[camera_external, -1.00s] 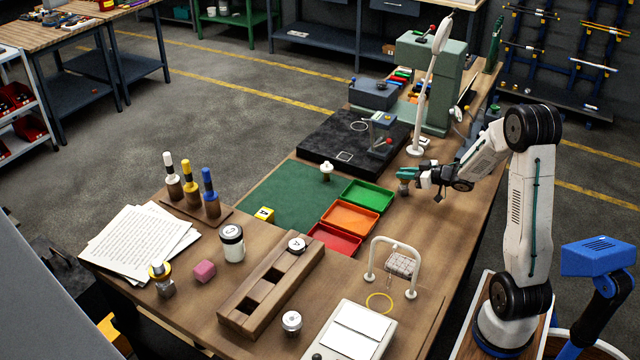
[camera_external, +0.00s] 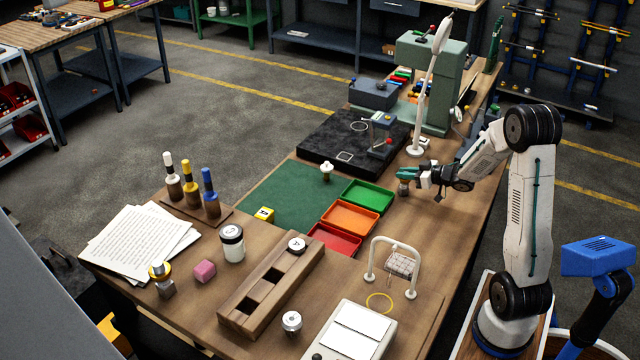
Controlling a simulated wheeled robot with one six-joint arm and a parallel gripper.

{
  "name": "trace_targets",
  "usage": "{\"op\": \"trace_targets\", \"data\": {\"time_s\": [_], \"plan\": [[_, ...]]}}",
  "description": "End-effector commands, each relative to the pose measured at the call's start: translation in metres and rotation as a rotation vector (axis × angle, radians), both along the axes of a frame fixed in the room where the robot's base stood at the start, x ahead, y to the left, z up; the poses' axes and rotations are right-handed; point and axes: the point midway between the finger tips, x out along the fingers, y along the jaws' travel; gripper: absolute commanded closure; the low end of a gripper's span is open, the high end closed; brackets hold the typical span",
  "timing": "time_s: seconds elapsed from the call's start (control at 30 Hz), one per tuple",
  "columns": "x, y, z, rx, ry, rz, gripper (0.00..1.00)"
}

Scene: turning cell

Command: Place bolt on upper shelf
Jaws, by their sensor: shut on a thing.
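My gripper (camera_external: 413,174) is at the right side of the workbench, right of the green tray. Its jaws are shut on a small grey-brown piece (camera_external: 403,188), which hangs below the fingertips close to the bench top. The piece is too small to tell whether it is the bolt, or whether it touches the bench. I cannot make out which surface is the upper shelf.
Green (camera_external: 367,195), orange (camera_external: 350,218) and red (camera_external: 334,239) trays lie left of my gripper. A black plate (camera_external: 325,140) and white lamp (camera_external: 417,150) stand beyond it. A white arched stand (camera_external: 396,243) is nearer the camera. Bare wood (camera_external: 440,225) lies between.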

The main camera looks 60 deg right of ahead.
Motion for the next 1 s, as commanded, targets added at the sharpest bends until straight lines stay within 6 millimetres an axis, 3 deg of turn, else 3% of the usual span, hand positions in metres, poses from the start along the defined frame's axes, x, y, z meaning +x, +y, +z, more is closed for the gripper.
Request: {"op": "trace_targets", "data": {"time_s": [0.57,1.0], "plan": [[0.000,0.000,0.003,0.000,0.000,0.000,1.00],[0.000,0.000,0.081,-0.004,-0.003,0.000,1.00]]}}
